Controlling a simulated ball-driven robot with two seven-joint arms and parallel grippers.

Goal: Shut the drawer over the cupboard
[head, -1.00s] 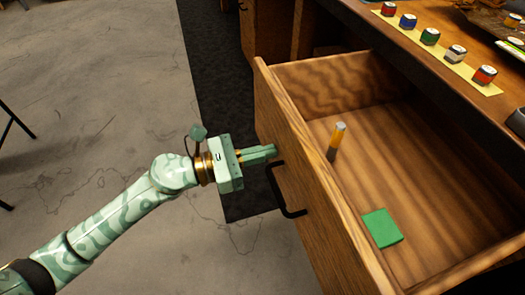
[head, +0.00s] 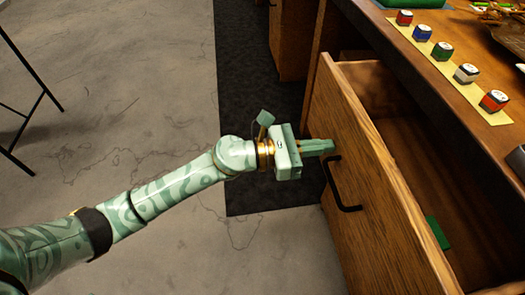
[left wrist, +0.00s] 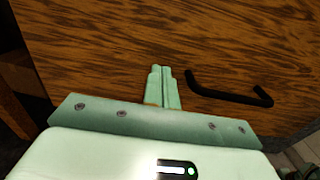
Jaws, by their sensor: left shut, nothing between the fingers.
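The wooden drawer (head: 345,125) under the desk is partly open in the head view. Its front carries a black bar handle (head: 340,190). My left gripper (head: 332,146) is shut and empty. Its fingertips are at the drawer front, just above and beside the handle; whether they touch it I cannot tell. In the left wrist view the shut fingers (left wrist: 159,72) point at the drawer's wood front (left wrist: 130,35), with the handle (left wrist: 230,95) to their right. A green flat block (head: 437,232) shows inside the drawer, partly hidden by the drawer front. My right gripper is not in view.
The desk top (head: 445,75) overhangs the drawer and holds several small coloured jars on a yellow strip (head: 433,48). A dark mat (head: 245,100) lies on the grey floor. Black metal legs (head: 30,70) stand at the far left.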

